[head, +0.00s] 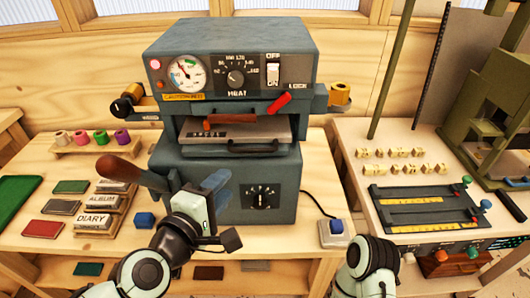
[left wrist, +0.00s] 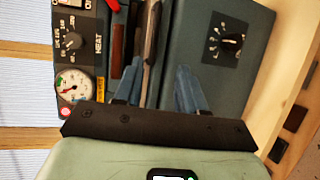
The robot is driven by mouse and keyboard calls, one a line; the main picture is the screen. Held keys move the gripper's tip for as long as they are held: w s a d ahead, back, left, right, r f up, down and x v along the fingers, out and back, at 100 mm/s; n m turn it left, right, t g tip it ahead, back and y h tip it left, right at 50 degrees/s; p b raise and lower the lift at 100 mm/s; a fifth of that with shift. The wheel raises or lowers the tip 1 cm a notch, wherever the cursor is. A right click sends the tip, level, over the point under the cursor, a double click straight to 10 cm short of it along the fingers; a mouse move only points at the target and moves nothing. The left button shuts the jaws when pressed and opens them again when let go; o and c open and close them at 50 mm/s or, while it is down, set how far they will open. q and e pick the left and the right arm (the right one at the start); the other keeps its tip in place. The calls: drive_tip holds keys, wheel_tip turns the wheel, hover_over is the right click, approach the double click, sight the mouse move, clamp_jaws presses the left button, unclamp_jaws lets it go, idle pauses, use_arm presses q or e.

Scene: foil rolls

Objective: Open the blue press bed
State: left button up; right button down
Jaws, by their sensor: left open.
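The blue-grey press (head: 230,60) stands at the back of the table, with a dial, a knob and an OFF/ON switch on its upper front. Its flat grey bed (head: 278,130) sits in the gap between upper housing and lower box, a dark bar handle (head: 253,149) along its front. The handle also shows in the left wrist view (left wrist: 151,45). My left gripper (head: 197,187) is open and empty, in front of the lower box, below and left of the handle. In the left wrist view its blue fingers (left wrist: 158,90) are apart, with the handle beyond them. My right gripper is out of view.
A brown-handled lever (head: 118,168) sticks out left of the press, close to my left arm. A blue button box (head: 335,233) stands at right. A second table holds gold letter blocks (head: 396,153).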

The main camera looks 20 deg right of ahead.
sight(253, 152)
use_arm(q)
drive_tip(key=x, duration=0.8)
drive_tip(key=r+b+x, duration=0.1)
drive_tip(key=x, duration=0.4)
drive_tip(key=shift+d+f, duration=0.1)
drive_tip(key=shift+d, duration=0.05)
clamp_jaws()
